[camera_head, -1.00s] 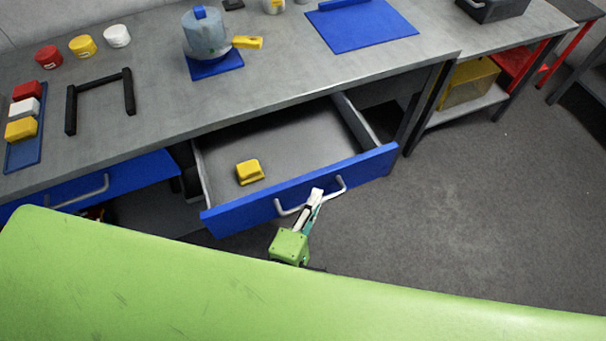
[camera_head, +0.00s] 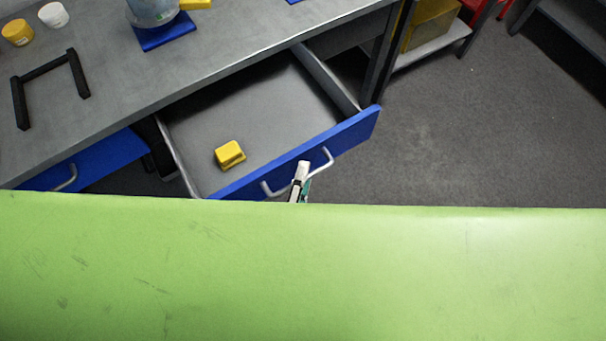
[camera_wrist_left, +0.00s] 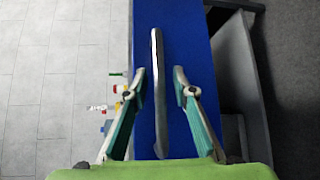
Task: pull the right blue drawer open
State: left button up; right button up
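The right blue drawer (camera_head: 345,137) stands pulled well out from under the grey workbench, its grey inside showing. Its silver handle (camera_head: 325,163) is on the blue front and also shows in the left wrist view (camera_wrist_left: 158,95). A yellow block (camera_head: 230,154) lies inside the drawer. My left gripper (camera_head: 302,168) is at the handle; most of it is hidden behind my green arm in the head view. In the left wrist view my left gripper (camera_wrist_left: 160,72) is open, with one finger on each side of the handle and visible gaps. My right gripper is not in view.
A second blue drawer (camera_head: 100,163) at the left looks less far out. The workbench (camera_head: 120,75) holds a black frame (camera_head: 48,62), yellow and white round pieces and a pot on a blue mat. Bare grey floor (camera_head: 450,130) lies to the right.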

pick_arm(q)
jog(key=shift+s, duration=0.1)
jog(key=v, duration=1.2)
dwell(0.4)
jog(key=s+a+f+m+g, duration=0.15)
jog(key=f+m, duration=0.25)
jog(key=f, duration=0.6)
jog(key=a+f+m+g, duration=0.25)
jog(key=f+m, duration=0.25)
jog(key=f, duration=0.4)
jog(key=s+a+f+m+g, duration=0.1)
jog(key=f+m+g, duration=0.25)
jog(key=f, duration=0.65)
jog(key=s+a+f+m+g+y, duration=0.3)
jog(key=s+a+f+m+g, duration=0.4)
jog(key=s+a+f, duration=0.5)
jog(key=a+f, duration=0.3)
jog(key=f, duration=0.1)
jog(key=shift+f, duration=0.3)
